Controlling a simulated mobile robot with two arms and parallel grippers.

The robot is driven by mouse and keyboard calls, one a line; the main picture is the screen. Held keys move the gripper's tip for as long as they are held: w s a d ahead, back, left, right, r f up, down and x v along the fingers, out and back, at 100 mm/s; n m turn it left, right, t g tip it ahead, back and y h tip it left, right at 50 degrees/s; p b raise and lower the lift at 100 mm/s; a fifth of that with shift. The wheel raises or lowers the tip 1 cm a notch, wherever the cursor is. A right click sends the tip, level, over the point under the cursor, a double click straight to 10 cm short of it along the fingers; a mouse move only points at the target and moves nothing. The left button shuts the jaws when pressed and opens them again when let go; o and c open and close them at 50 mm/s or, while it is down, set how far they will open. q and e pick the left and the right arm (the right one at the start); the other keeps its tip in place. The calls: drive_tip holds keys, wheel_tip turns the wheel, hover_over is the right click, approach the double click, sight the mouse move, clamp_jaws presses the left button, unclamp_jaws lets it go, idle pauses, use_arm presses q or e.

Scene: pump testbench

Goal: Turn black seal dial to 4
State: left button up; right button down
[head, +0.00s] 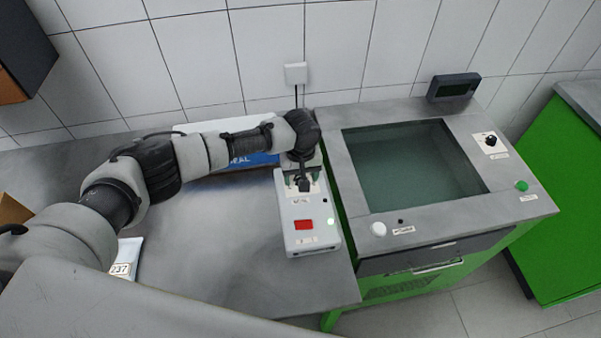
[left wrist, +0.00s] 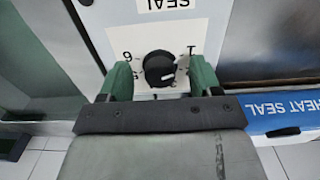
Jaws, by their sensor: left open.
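The black seal dial (left wrist: 159,66) sits on a white plate marked SEAL on the grey sealer box (head: 312,236). In the left wrist view, printed numbers show around it, among them 6 and 1; which number it points to I cannot tell. My left gripper (left wrist: 161,78) is open, with one green finger on each side of the dial and small gaps visible. In the head view my left gripper (head: 303,174) is over the box's upper part and partly hides the dial. My right gripper is not in view.
The sealer box has a red display or button (head: 303,225) and a lit green-white spot (head: 331,222). A glass-topped tank (head: 410,165) stands close on the right.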

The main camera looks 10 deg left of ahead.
use_arm(q)
drive_tip(key=c, duration=0.9)
